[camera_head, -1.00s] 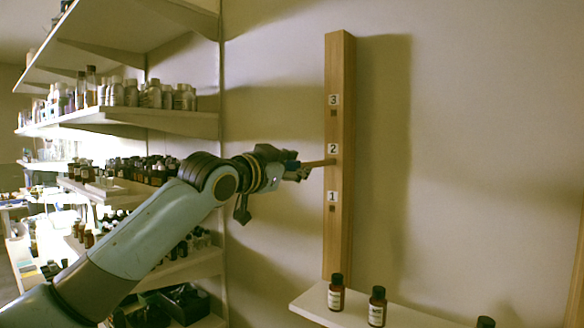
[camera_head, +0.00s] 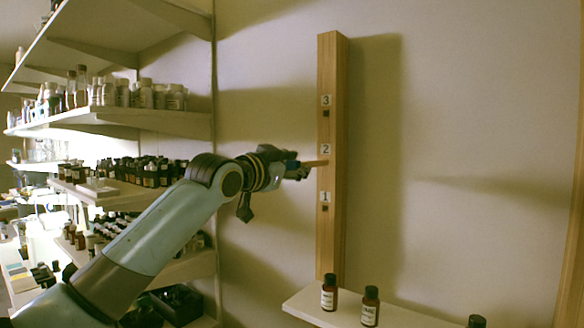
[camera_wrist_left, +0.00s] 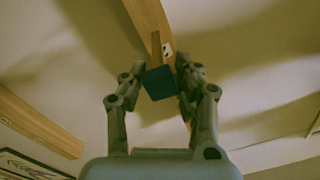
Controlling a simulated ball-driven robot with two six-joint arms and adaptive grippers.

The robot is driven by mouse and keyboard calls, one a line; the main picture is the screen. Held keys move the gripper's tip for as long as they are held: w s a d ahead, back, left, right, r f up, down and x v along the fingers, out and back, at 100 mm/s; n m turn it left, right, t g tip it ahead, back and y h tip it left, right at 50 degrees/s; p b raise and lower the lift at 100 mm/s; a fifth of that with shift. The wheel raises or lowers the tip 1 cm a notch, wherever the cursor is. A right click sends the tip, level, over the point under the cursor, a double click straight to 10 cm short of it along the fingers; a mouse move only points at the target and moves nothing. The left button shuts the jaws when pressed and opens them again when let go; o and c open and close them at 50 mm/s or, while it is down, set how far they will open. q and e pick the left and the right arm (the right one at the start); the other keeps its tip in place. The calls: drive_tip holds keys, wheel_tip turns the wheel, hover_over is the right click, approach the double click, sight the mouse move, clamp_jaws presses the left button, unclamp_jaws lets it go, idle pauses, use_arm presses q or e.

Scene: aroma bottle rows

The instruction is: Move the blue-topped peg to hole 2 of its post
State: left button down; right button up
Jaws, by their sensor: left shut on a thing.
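The wooden post (camera_head: 329,240) stands upright against the wall, with labels 3, 2 and 1 from top to bottom. Dark holes show under labels 3 and 1. My left gripper (camera_head: 301,169) is shut on the blue-topped peg (camera_head: 315,163) and holds it level. The peg's wooden end meets the post just below label 2 and covers hole 2; I cannot tell how deep it goes. In the left wrist view, the blue top (camera_wrist_left: 160,83) sits between the fingers, with the wooden shaft pointing at the post (camera_wrist_left: 148,14). My right gripper is not in view.
A low white shelf (camera_head: 302,305) below the post carries dark bottles (camera_head: 329,292). Wall shelves (camera_head: 150,119) full of bottles stand on the left, behind my left arm. The wall right of the post is bare. Another wooden upright (camera_head: 573,250) is at the right edge.

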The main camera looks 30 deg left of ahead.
use_arm(q)
drive_tip(key=shift+w, duration=0.1)
drive_tip(key=c, duration=0.9)
unclamp_jaws()
drive_tip(key=shift+s, duration=0.3)
drive_tip(key=s, duration=1.1)
drive_tip(key=shift+s+a, duration=0.15)
drive_tip(key=shift+s, duration=0.05)
